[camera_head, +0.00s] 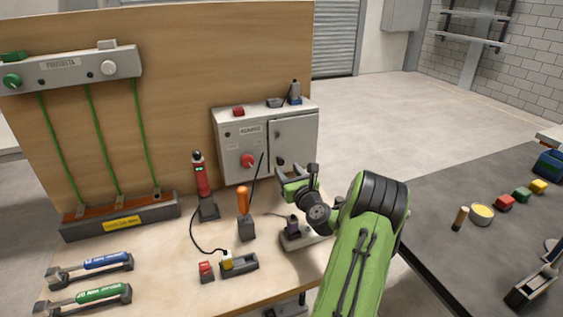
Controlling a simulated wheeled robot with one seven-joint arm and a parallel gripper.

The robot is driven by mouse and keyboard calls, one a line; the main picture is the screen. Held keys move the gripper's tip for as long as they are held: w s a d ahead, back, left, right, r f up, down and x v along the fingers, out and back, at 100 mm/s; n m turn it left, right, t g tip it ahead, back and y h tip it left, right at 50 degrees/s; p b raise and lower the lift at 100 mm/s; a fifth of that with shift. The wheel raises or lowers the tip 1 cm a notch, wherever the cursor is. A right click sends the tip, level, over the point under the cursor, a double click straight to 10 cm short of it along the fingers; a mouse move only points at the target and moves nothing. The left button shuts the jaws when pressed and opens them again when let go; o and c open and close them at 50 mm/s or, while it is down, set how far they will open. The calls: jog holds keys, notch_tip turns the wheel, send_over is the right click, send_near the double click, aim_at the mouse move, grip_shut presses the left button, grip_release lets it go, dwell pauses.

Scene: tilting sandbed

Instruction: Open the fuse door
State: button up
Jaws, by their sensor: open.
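The grey control box (235,165) stands at the back of the wooden workbench, against the wooden board. Its right half is a light grey door (297,138), which looks shut. A dark latch or handle shows near the door's left edge, and a red knob (248,160) is on the panel to its left. I cannot read a fuse label on the door. My gripper (285,176) is open and empty, in front of the box near the door's lower left corner. I cannot tell whether it touches the door. My green arm reaches in from the lower right.
A red tester (202,182), an orange-handled screwdriver (243,202) and a small grey device (297,238) stand on the bench near my arm. Small items sit on top of the box. Torque wrenches (90,263) lie front left. A dark table (480,180) is at the right.

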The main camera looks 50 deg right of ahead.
aim_at(281, 163)
jog(key=x, duration=0.5)
jog(key=shift+c, duration=0.4)
grip_shut()
